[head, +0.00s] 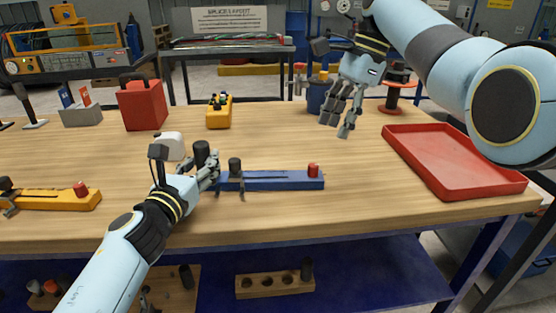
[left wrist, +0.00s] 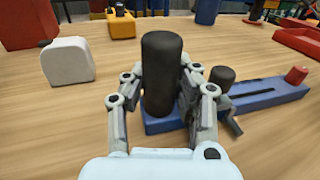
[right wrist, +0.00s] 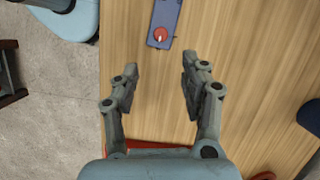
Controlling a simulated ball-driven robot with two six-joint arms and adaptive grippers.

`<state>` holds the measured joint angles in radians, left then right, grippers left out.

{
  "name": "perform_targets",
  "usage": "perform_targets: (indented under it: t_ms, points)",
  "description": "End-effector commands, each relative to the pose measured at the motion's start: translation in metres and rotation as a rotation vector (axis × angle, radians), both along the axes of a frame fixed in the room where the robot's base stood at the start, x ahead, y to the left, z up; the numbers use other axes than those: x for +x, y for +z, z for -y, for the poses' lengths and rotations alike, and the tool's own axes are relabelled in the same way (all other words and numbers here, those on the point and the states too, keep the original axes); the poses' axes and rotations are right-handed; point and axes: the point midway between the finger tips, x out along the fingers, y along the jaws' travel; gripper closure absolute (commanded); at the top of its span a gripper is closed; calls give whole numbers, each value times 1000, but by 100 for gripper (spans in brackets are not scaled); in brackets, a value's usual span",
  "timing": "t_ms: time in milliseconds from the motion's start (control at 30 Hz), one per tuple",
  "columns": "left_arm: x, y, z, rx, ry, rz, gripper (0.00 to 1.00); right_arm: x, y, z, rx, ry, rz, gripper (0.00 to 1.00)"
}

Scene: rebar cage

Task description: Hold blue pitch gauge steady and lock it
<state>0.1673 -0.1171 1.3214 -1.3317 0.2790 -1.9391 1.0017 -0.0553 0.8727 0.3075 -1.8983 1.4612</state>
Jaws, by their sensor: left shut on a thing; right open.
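The blue pitch gauge (head: 270,180) lies on the wooden table, a long bar with a dark slot. A black upright handle (left wrist: 161,72) stands at its left end, with a black knob (left wrist: 222,76) and small lever beside it. A red knob (head: 313,170) sits at its right end. My left gripper (head: 210,170) is shut on the black handle, a finger on each side in the left wrist view. My right gripper (head: 343,115) is open and empty, raised above the table behind and right of the gauge. In the right wrist view the red knob (right wrist: 160,35) lies beyond its fingers.
A yellow gauge (head: 50,199) lies at the left. A white rounded block (head: 171,146), a red can (head: 142,105) and a yellow box (head: 219,112) stand behind. A red tray (head: 450,160) is at the right. The table between gauge and tray is clear.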

Motion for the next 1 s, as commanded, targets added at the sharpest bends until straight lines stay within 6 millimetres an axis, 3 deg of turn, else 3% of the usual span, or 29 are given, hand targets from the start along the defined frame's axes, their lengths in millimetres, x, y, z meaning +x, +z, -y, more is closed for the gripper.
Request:
perform_targets:
  t_ms: [133, 333, 467, 1000]
  points:
    - [0, 0, 0, 0, 0, 0, 100, 0, 9, 4, -139, 140, 71, 55]
    - [0, 0, 0, 0, 1, -1, 100, -7, 27, -21, -291, 286, 141, 55]
    - [0, 0, 0, 0, 1, 0, 100, -12, 23, -40, -296, 303, 151, 55]
    - [0, 0, 0, -1, 0, 0, 100, -10, -76, -43, -292, 304, 147, 55]
